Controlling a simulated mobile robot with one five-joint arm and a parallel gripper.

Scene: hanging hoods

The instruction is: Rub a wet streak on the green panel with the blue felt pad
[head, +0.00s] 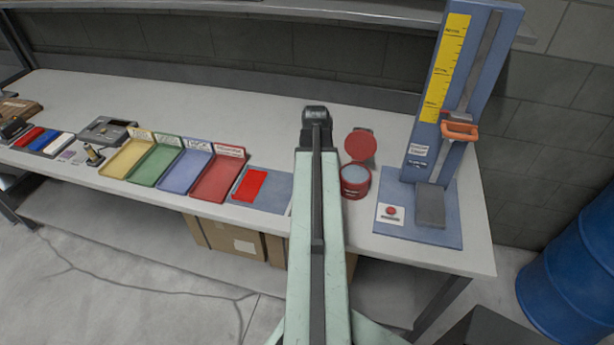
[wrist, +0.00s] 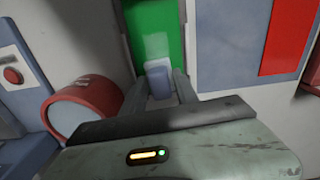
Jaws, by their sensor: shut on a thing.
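The green panel (wrist: 150,28) is upper middle in the wrist view; my arm hides it in the head view. My gripper (wrist: 158,76) has one finger on each side of the blue felt pad (wrist: 159,86) and is shut on it. The pad is over the near end of the green panel, its upper part paler. I cannot tell whether it touches the panel. Faint pale marks show on the green, but I cannot tell if they are wet. In the head view my gripper is hidden behind my arm.
The red tub (head: 355,182) with pale blue inside stands right of my arm, left in the wrist view (wrist: 84,108). A red panel (head: 250,186) lies on the other side. A blue press stand (head: 432,228) is right; coloured trays (head: 217,182) are left.

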